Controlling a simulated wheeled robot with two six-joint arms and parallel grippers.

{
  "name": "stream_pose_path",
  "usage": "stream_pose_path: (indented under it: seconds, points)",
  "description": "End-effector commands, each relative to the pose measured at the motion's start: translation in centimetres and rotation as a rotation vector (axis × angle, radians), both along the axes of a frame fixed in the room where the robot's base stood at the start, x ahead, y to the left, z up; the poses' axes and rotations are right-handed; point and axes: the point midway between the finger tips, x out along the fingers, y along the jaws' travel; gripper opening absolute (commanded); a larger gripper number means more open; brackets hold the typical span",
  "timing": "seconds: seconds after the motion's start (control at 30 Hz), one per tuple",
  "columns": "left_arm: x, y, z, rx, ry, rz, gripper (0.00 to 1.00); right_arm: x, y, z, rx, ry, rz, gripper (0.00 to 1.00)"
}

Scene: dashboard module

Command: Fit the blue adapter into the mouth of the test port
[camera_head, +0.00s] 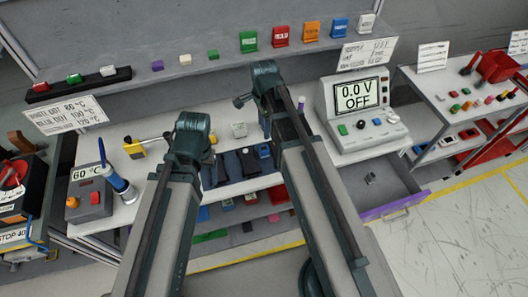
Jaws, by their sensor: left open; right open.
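A bench meter (360,113) with a screen reading "0.0 V OFF" stands right of centre on the bench. I cannot tell which opening is the test port. My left gripper (192,125) is at the end of the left arm, over the bench. My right gripper (243,100) is further forward, near the back of the bench. Both are open and hold nothing that I can see, though their fingertips are unclear.
An open drawer (398,212) juts out below the meter, with a small grey part (370,179) in it. A soldering station (88,203) stands at left. A shelf (200,68) with coloured blocks runs along the back. The right floor is clear.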

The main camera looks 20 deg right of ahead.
Motion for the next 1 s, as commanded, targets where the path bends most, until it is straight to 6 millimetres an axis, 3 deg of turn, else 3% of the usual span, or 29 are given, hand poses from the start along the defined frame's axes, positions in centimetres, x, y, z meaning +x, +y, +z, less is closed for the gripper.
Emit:
stream_pose_path:
  seconds: [0.17,0.63,1.0]
  points:
    - [0.0,0.0,-1.4,0.0,0.0,-0.002,0.73,0.0,0.0,-1.4,0.0,0.0,0.002,0.69]
    - [0.0,0.0,-7.9,0.001,0.0,-0.004,0.73,0.0,0.0,-7.9,0.0,0.0,0.004,0.69]
    - [0.0,0.0,-8.8,0.001,0.0,-0.004,0.73,0.0,0.0,-8.8,0.0,0.0,0.004,0.69]
